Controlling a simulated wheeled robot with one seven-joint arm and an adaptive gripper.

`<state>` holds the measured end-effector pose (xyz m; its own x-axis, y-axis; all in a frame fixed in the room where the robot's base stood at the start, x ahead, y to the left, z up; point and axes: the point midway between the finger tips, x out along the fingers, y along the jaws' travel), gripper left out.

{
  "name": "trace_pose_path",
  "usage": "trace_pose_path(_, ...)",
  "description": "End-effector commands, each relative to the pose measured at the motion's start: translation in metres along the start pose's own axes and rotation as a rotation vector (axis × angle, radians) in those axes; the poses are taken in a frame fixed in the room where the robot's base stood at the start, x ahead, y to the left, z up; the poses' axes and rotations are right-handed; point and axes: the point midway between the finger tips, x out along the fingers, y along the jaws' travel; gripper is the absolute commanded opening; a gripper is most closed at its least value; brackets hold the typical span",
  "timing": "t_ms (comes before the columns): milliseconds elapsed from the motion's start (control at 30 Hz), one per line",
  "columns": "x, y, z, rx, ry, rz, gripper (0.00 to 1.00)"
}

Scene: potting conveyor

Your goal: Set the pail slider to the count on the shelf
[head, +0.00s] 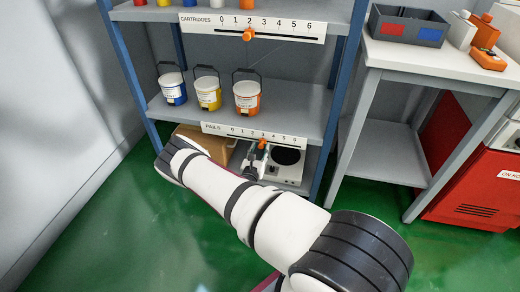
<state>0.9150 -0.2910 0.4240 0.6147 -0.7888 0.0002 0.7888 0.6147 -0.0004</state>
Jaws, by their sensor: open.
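Three pails stand in a row on the middle shelf: a blue one (172,88), a yellow one (208,93) and an orange one (247,98). Below them, the white PAILS scale (222,130) is fixed to the shelf's front edge, numbered 0 to 6. Its orange slider (262,144) appears to sit near the 3, but the marks are too small to be sure. My gripper (260,156) is open, just below and in front of this slider. Whether a finger touches the slider cannot be told.
The upper shelf carries the CARTRIDGES scale (200,20), with its orange slider (248,35) near the 2. A brown box (208,142) and a white device with a dark round plate (287,157) sit on the bottom shelf. A workbench (420,55) and red machine (478,170) stand right.

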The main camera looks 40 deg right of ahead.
Motion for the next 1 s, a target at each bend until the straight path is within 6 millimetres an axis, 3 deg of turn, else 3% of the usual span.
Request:
trace_pose_path(500, -0.094, 0.001, -0.001, -0.001, 0.003, 0.003, 0.4)
trace_pose_path(700, -0.112, 0.0, 0.0, 0.0, 0.001, 0.002, 0.4)
trace_pose_path(1000, -0.114, 0.0, -0.001, 0.0, 0.001, 0.0, 0.4)
